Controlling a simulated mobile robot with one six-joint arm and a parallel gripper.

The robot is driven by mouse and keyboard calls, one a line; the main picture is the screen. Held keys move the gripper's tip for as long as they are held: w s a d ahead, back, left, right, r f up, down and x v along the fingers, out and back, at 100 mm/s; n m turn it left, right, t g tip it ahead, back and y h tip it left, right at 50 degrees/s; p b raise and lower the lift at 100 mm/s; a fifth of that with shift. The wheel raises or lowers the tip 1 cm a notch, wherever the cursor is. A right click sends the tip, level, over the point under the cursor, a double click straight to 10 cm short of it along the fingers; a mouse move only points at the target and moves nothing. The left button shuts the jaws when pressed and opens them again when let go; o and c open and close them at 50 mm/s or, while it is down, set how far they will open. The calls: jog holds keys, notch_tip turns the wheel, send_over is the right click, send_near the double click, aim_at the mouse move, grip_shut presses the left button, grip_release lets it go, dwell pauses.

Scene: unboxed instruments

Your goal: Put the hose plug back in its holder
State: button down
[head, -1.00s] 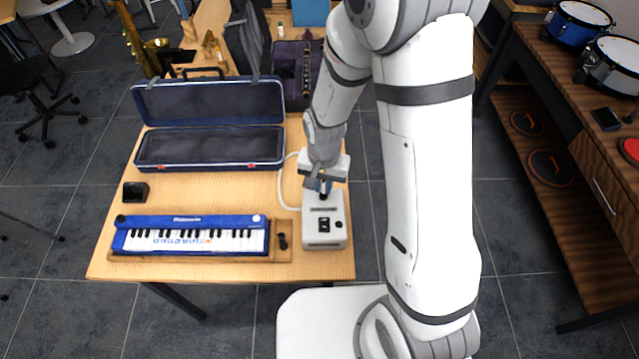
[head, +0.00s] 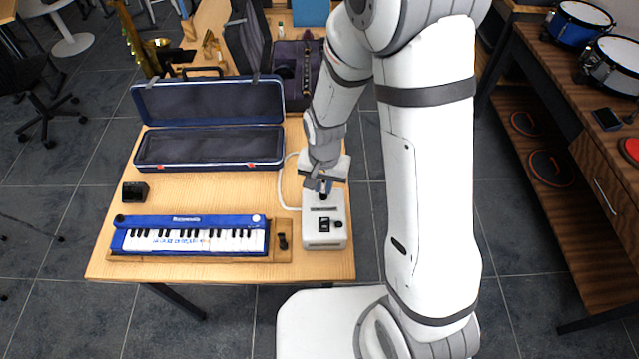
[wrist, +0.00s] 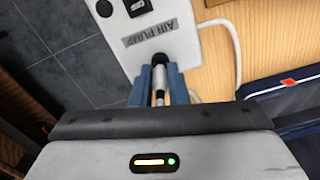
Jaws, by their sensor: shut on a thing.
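The white air pump (head: 324,232) stands at the table's front right corner; its "AIR PUMP" label (wrist: 150,32) shows in the wrist view. My gripper (wrist: 160,78) is over the pump's far end, with its blue fingers shut on the hose plug (wrist: 160,90), a slim dark and silvery piece. A black round fitting (wrist: 159,60) is at the fingertips by the pump's edge; I cannot tell whether it is the holder or part of the plug. In the head view my gripper (head: 321,186) hides most of the plug.
A white hose (head: 281,190) curves beside the pump. A blue keyboard (head: 190,236) lies on a wooden board left of it, with a small black piece (head: 282,241) at the board's right end. An open case (head: 210,149) stands behind, and a black box (head: 135,191) at left.

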jog(key=shift+f+b, duration=0.8)
jog(key=shift+f, duration=0.2)
jog(key=c, duration=1.3)
grip_release()
jog(key=shift+c, duration=0.2)
jog(key=shift+r, duration=0.1)
